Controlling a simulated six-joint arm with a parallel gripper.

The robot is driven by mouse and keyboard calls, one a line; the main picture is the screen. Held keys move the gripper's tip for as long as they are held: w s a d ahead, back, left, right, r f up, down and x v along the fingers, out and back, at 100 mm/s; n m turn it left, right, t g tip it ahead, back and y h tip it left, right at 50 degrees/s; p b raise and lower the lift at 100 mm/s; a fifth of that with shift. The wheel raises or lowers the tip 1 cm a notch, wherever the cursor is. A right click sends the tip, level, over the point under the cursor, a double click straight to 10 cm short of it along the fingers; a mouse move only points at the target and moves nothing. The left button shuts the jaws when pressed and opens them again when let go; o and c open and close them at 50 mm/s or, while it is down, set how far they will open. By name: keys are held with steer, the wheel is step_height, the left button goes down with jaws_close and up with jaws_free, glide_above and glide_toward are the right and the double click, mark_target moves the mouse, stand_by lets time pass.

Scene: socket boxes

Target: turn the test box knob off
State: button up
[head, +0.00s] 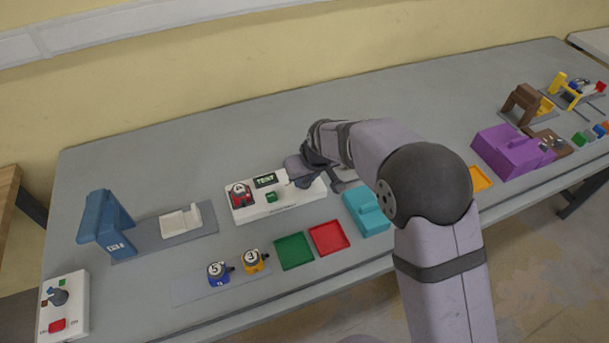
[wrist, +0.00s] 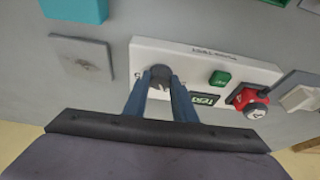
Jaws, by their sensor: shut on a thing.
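The test box (head: 240,212) is a white box on the table, with a small TEST display (head: 265,181), a green block (head: 271,197) and a red numbered piece (head: 241,194) on it. In the wrist view the box (wrist: 185,52) shows upside down. My gripper (wrist: 160,88) is shut on the dark grey knob (wrist: 160,72) at one end of the box, with a blue finger on either side. In the head view my gripper (head: 305,182) is over the box's right end, and my arm hides the knob. The knob's pointing direction is hard to read.
A teal block (head: 368,218), a red tray (head: 328,238) and a green tray (head: 294,251) lie in front. Blue (head: 218,272) and yellow (head: 254,261) numbered pieces stand front left. A blue stand (head: 103,225) is farther left. The table behind the box is clear.

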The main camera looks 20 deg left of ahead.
steer(key=n+b, duration=0.1)
steer(key=n, duration=0.1)
steer(key=n+g+b, duration=0.1)
steer(key=n+b, duration=0.1)
steer(key=shift+w+f+y, duration=0.2)
steer(key=shift+y, duration=0.2)
steer(key=n+g+b, duration=0.1)
steer(key=n, duration=0.1)
steer(key=n+g+b, duration=0.1)
steer(key=n, duration=0.1)
steer(key=shift+w+d+r, duration=0.1)
steer(key=shift+d+r, duration=0.05)
steer(key=shift+r, duration=0.05)
steer(key=shift+n+b, duration=0.3)
steer(key=shift+n, duration=0.1)
steer(key=o, duration=1)
steer(key=shift+o, duration=0.2)
steer(key=shift+r, duration=0.1)
steer(key=b+v, duration=0.1)
steer(key=v, duration=0.6)
steer(key=shift+d, duration=0.15)
